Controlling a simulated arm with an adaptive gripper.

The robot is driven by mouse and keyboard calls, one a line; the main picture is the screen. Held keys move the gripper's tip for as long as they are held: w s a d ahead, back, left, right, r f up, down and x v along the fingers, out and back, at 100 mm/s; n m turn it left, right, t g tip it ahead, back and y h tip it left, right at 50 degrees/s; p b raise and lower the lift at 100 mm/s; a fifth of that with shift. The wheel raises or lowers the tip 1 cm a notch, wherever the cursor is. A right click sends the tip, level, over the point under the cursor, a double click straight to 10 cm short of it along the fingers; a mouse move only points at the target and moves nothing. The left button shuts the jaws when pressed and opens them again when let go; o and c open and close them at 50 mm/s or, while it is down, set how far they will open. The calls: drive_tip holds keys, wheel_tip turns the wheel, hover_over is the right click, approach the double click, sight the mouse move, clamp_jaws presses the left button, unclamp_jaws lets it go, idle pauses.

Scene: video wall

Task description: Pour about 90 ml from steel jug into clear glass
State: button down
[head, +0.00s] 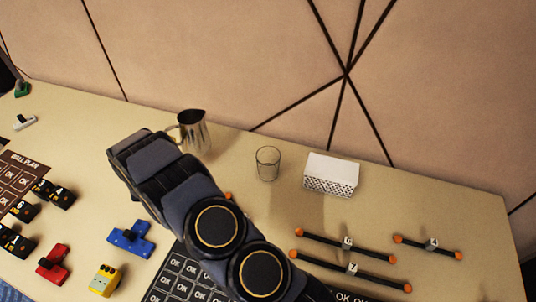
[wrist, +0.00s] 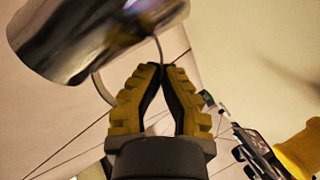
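The steel jug (head: 194,133) is at the back of the table, upright in the head view, with its handle to the left. Its lower part is close behind my arm, and I cannot tell whether its base touches the table. In the wrist view the jug (wrist: 85,35) fills the upper left. My gripper (wrist: 163,68) has its yellow-padded fingers drawn together at the tips, with the jug's thin handle running in between them. My gripper is hidden by my arm in the head view. The clear glass (head: 267,163) stands upright to the right of the jug, apart from it, and looks empty.
A white box (head: 331,173) stands right of the glass. Orange-tipped bars (head: 345,247) lie at the front right. Blue (head: 130,238), red (head: 53,264) and yellow (head: 105,280) pieces lie at the front left. A panelled wall rises behind the table.

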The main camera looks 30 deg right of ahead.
sight(196, 146)
drive_tip(key=s+d+f+m+g+h, duration=0.1)
drive_tip(key=s+h, duration=0.1)
drive_tip(key=s+d+f+m+h, duration=0.1)
drive_tip(key=s+f+m, duration=0.1)
drive_tip(key=s, duration=0.1)
drive_tip(key=s+d+f+m+g+h, duration=0.1)
drive_tip(key=s+f+h, duration=0.1)
drive_tip(key=shift+s+d+f+g+h, duration=0.1)
drive_tip(key=shift+s+d+g+h, duration=0.1)
drive_tip(key=shift+g+h, duration=0.1)
wheel_tip(196, 146, up, 6)
drive_tip(key=shift+f, duration=0.25)
drive_tip(key=shift+w+d+f, duration=0.15)
drive_tip(key=shift+w+d, duration=0.1)
drive_tip(key=shift+w, duration=0.2)
drive_tip(key=shift+a+f, duration=0.1)
drive_tip(key=shift+f, duration=2.45)
drive_tip(key=shift+r, duration=0.15)
